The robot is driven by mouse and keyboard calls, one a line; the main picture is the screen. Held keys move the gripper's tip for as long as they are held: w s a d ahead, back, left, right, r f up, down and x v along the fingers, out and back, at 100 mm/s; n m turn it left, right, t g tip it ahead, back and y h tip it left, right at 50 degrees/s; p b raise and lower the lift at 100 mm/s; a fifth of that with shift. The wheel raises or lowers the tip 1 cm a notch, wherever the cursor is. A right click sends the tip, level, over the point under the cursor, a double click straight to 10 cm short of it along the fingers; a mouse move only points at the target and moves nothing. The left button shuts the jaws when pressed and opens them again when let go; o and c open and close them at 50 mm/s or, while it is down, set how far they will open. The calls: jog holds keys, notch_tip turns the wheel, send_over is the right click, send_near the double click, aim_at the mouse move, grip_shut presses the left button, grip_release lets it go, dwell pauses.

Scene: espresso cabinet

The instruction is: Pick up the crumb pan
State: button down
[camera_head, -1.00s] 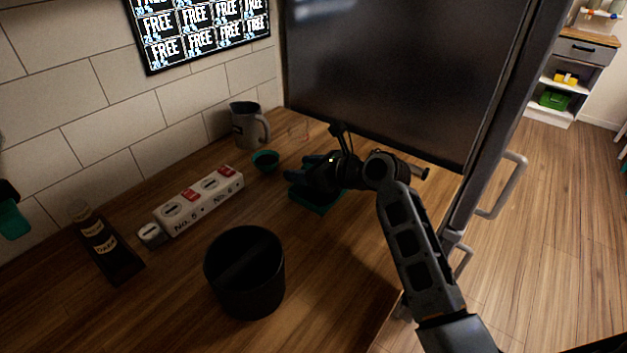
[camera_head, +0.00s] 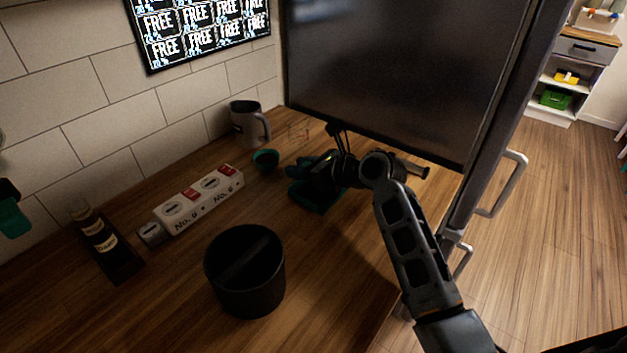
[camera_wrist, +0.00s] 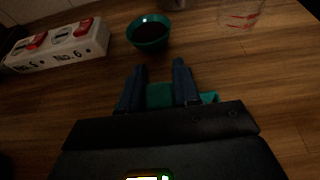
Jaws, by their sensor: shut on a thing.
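The crumb pan is the teal piece (camera_head: 310,198) on the wooden counter, beneath my gripper (camera_head: 292,171). In the wrist view its teal surface (camera_wrist: 160,96) shows between and beside the two dark blue fingers of my gripper (camera_wrist: 160,72). My gripper is shut on it, with a gap between the fingertips. The pan is low, at or very near the counter; I cannot tell whether it touches. My wrist hides much of it.
A small teal bowl with dark contents (camera_head: 265,160) is just left of my gripper. A large dark panel (camera_head: 400,70) is close behind my wrist.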

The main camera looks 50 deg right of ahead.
jog(key=shift+r, duration=0.45)
jog(key=r, duration=0.3)
jog(key=shift+s+d+r, duration=0.15)
jog(key=shift+d+r, duration=0.1)
jog(key=shift+r, duration=0.1)
jog(key=s+d+r, duration=0.6)
jog(key=s+d, duration=0.1)
jog(key=d, duration=0.1)
jog(key=shift+s+r+b, duration=0.25)
jog(key=shift+s+b, duration=0.15)
jog(key=shift+s, duration=0.1)
